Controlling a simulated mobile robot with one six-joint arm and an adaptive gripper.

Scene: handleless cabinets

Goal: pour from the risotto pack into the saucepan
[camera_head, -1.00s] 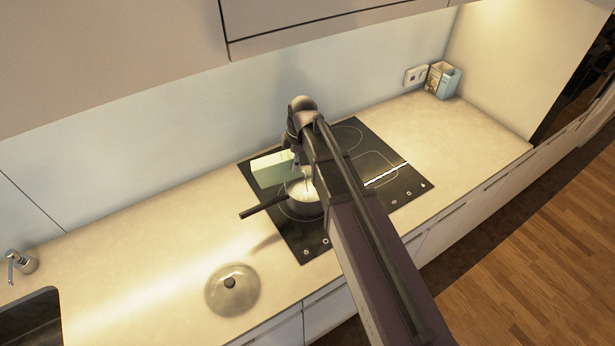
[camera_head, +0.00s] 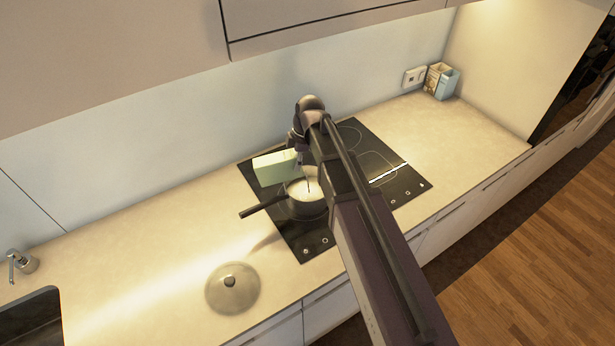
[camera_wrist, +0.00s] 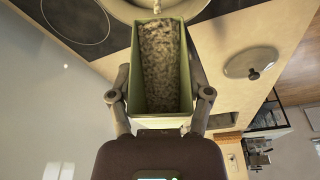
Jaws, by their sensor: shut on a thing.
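The risotto pack is a pale green box (camera_head: 274,168), lying tilted over the hob beside the saucepan in the head view. In the wrist view the pack (camera_wrist: 187,78) is held between the fingers, its open end facing the saucepan, with grains (camera_wrist: 160,65) inside. A pale trickle shows at its mouth. My gripper (camera_head: 299,150) is shut on the pack above the hob's back part; its fingers also show in the wrist view (camera_wrist: 161,95). The saucepan (camera_head: 306,209) stands on the hob with pale contents and a dark handle pointing left. Its rim (camera_wrist: 193,8) is cut off in the wrist view.
A saucepan lid (camera_head: 233,290) lies on the counter left of the black hob (camera_head: 385,170). A sink (camera_head: 30,325) and tap (camera_head: 20,264) are at far left. Small boxes (camera_head: 441,82) stand at the back right. Wall cabinets (camera_head: 330,25) overhang behind.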

